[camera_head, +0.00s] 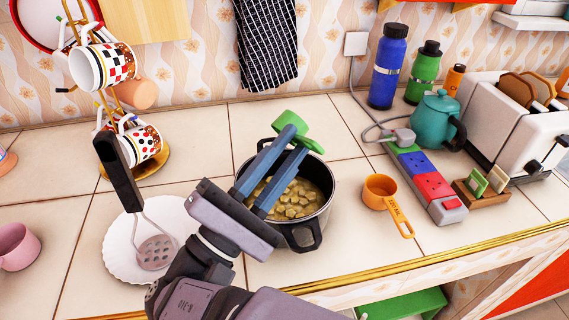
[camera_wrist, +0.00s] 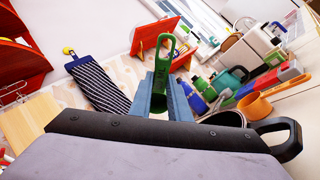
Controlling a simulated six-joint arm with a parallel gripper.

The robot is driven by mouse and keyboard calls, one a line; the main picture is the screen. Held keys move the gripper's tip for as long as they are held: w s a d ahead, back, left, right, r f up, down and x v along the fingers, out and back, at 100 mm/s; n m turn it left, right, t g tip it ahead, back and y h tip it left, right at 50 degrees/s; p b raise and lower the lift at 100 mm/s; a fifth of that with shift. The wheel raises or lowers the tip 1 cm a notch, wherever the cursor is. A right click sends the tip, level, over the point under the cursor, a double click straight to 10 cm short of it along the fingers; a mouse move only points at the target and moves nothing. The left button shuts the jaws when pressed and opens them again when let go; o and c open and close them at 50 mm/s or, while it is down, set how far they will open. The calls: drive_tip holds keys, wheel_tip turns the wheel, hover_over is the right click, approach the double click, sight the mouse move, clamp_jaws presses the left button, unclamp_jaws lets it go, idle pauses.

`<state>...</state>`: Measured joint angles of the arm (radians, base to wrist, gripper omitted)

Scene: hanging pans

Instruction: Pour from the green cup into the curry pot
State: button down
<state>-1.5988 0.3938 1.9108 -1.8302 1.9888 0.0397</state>
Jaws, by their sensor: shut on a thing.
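The green cup (camera_head: 292,120) is at the tips of my gripper (camera_head: 292,145), above the far rim of the curry pot. In the wrist view the green cup (camera_wrist: 164,50) shows a slotted green part standing out between the blue-grey fingers of my gripper (camera_wrist: 163,82), which is shut on it. The inside of the cup and anything in it are hidden. The curry pot (camera_head: 321,204) is dark, stands upright on the counter below my gripper and holds chunky yellowish food. My fingers hide part of it. In the wrist view only the pot's edge and a black handle (camera_wrist: 289,140) show.
An orange measuring cup (camera_head: 380,188) lies right of the pot, beside a coloured power strip (camera_head: 425,182). A teal kettle (camera_head: 436,120), bottles and a toaster (camera_head: 510,130) stand behind right. A white plate (camera_head: 118,240) with a masher (camera_head: 155,250) and a mug rack are left.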

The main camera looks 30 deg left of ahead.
drive_tip(key=shift+d+p, duration=0.1)
drive_tip(key=shift+p, duration=0.9)
drive_tip(key=shift+f, duration=0.35)
drive_tip(key=shift+d+r+p, duration=0.1)
drive_tip(key=shift+p, duration=0.65)
drive_tip(key=p, duration=0.2)
drive_tip(key=shift+f+g+p, duration=0.25)
drive_tip(key=shift+g+p, duration=0.05)
drive_tip(key=shift+p, duration=0.05)
drive_tip(key=shift+w+f+p, duration=0.1)
drive_tip(key=shift+p, duration=0.35)
